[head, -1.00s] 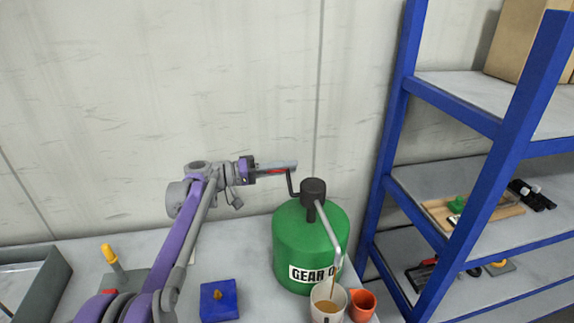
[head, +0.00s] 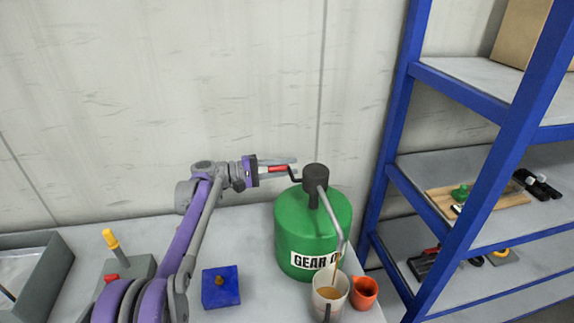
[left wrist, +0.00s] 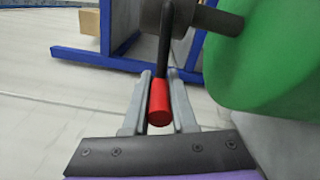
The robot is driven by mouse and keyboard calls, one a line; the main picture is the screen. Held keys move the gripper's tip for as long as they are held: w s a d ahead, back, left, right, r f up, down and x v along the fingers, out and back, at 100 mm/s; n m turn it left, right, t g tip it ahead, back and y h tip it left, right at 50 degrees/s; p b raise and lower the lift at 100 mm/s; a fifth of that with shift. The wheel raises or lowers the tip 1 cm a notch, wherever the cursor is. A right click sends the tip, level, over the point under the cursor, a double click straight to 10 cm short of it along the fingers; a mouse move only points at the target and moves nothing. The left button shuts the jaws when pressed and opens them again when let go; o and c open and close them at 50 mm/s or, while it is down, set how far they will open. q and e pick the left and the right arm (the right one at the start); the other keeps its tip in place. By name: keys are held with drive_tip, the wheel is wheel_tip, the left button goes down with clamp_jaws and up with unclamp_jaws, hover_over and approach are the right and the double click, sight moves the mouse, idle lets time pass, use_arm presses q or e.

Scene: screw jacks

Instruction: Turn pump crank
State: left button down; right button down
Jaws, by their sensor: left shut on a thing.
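A green gear oil drum (head: 312,232) stands on the bench with a black pump head (head: 315,180) on top. The pump's crank has a black arm (head: 293,174) and a red handle (head: 277,169). My left gripper (head: 280,168) is shut on the red handle, left of the pump head. In the left wrist view the red handle (left wrist: 160,102) lies between the two grey fingers (left wrist: 163,105). A grey spout (head: 333,218) bends down from the pump, and a brown stream falls into a white mug (head: 329,307) holding brown liquid. My right gripper is not in view.
An orange cup (head: 364,294) stands right beside the mug near the bench edge. A blue block (head: 220,287) sits left of the drum. A grey tray (head: 48,247) is at far left. A blue shelf rack (head: 392,140) stands close on the right.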

use_arm(q)
drive_tip(key=shift+f+n, duration=0.3)
drive_tip(key=shift+n, duration=0.2)
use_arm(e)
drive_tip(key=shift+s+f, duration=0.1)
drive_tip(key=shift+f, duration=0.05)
use_arm(q)
drive_tip(key=c, duration=0.7)
unclamp_jaws()
drive_tip(key=shift+s, duration=0.1)
drive_tip(key=shift+c, duration=0.2)
drive_tip(key=s+a+b, duration=0.1)
drive_tip(key=s+a, duration=0.1)
drive_tip(key=a, duration=0.8)
drive_tip(key=shift+a, duration=0.35)
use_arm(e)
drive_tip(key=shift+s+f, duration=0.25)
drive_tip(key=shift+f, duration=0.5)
